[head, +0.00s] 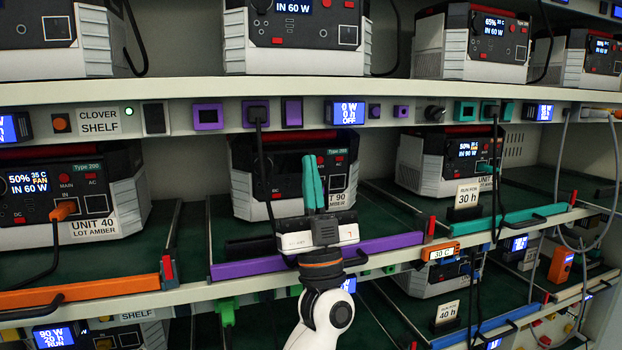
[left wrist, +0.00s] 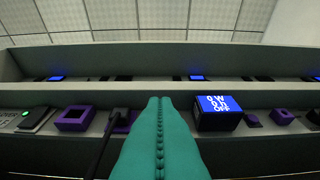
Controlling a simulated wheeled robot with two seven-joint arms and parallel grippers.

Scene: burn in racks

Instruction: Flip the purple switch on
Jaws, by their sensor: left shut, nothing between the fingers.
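On the shelf's front rail in the head view, a purple rocker switch (head: 292,112) sits between a purple socket with a black plug (head: 256,114) and a blue display (head: 346,112) reading 0 W, 0 h, OFF. My left gripper (head: 309,158) has teal fingers shut together with nothing between them. It points up, below the rail, in front of the unit on the green bay floor. In the left wrist view the fingers (left wrist: 160,100) hide most of the switch; the display (left wrist: 218,112) is at their right. I cannot see contact with the switch.
A black cable hangs from the plug, left of my gripper. A purple drawer bar (head: 240,268) lies below, behind my wrist.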

